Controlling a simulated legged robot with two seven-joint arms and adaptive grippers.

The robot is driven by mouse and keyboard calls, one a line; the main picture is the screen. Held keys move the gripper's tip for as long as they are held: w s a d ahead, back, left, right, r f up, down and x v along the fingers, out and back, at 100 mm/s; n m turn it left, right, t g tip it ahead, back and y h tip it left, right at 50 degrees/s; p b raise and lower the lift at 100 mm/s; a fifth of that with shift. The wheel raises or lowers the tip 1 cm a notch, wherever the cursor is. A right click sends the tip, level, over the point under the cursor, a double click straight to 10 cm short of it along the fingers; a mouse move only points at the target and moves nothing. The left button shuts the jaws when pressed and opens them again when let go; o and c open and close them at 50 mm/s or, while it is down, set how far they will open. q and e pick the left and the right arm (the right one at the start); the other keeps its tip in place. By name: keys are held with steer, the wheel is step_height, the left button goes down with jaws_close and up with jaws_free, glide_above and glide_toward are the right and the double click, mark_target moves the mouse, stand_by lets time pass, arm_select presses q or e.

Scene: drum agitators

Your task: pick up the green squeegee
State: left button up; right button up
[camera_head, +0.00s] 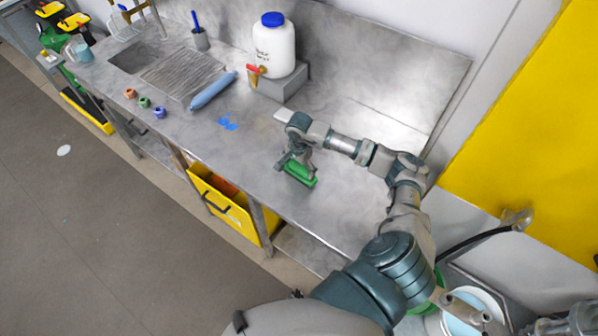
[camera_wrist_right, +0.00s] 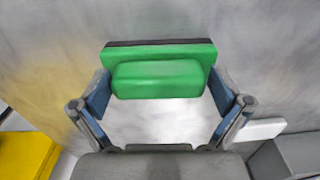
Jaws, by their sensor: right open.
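The green squeegee (camera_head: 300,174) lies on the metal counter, near its front edge. In the right wrist view the squeegee (camera_wrist_right: 162,53) shows a green block with a dark strip along its far edge and a rounded green handle toward me. My right gripper (camera_head: 293,156) is over it, coming from the right. In the wrist view the right gripper (camera_wrist_right: 158,92) is open, with one finger on each side of the handle. Small gaps seem to remain between fingers and handle; contact cannot be told for certain. My left gripper does not show.
A white jug (camera_head: 275,50) with blue lid stands on a grey block (camera_head: 281,84) behind. A blue roller-like object (camera_head: 213,90), small coloured rings (camera_head: 144,102) and a sink (camera_head: 165,70) are to the left. The counter right of the squeegee is clear.

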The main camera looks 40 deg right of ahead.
mark_target(297, 166)
steer(key=shift+d, duration=0.2)
steer(key=c, duration=0.7)
steer(key=shift+d+f, duration=0.1)
steer(key=shift+c, duration=0.9)
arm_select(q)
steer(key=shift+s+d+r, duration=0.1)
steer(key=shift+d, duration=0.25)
arm_select(e)
steer(key=shift+d, duration=0.1)
steer(key=shift+r, duration=0.45)
steer(key=r, duration=0.1)
steer(key=a+r+b, duration=0.1)
steer(key=shift+w+a+r, duration=0.2)
steer(key=shift+r, duration=0.1)
arm_select(q)
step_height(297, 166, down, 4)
steer(key=b, duration=0.3)
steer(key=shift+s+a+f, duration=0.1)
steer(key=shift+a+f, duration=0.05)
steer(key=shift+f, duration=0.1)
arm_select(e)
steer(key=w+a, duration=0.2)
steer(key=a, duration=0.5)
steer(key=w+a+r, duration=0.1)
steer(key=w+a, duration=0.2)
steer(key=a, duration=0.4)
steer(key=shift+r, duration=0.3)
